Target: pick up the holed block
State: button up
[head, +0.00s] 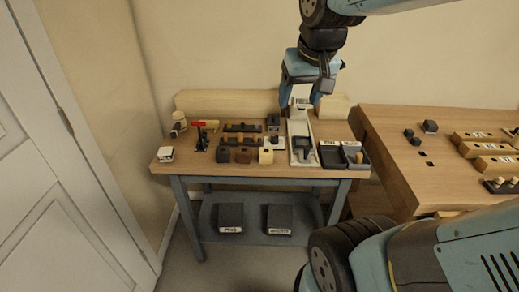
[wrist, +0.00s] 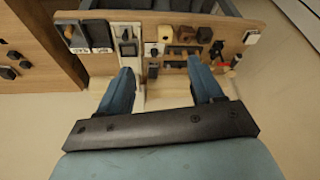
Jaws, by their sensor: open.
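A pale wooden block (head: 266,157) with a dark round spot on it, apparently the hole, stands at the front of the left bench. It also shows in the wrist view (wrist: 165,33). A brown block (head: 243,155) and a dark block (head: 223,155) stand to its left in the head view; I cannot tell whether they have holes. My gripper (head: 300,97) is open and empty, high over the back of the bench, behind and right of the pale block. In the wrist view, my gripper (wrist: 161,72) has its fingers wide apart, with the pale block beyond them.
A white upright fixture (head: 301,150) stands just right of the pale block, with dark labelled bins (head: 333,156) beyond it. A red-handled clamp (head: 200,135) stands at the left. Slotted dark racks (head: 241,128) lie behind the blocks. A second wooden bench (head: 400,165) is at right.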

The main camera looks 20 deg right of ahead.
jog(key=w+f+m+g, duration=0.15)
jog(key=w+f, duration=0.45)
jog(key=w, duration=0.6)
jog(key=g, duration=0.3)
send_over(266, 152)
notch_tip(266, 152, down, 14)
jog(key=shift+m, duration=0.35)
notch_tip(266, 152, down, 13)
jog(key=shift+s+a, duration=0.1)
jog(key=shift+c, duration=0.2)
jog(key=c, duration=0.7)
jog(key=shift+r, duration=0.1)
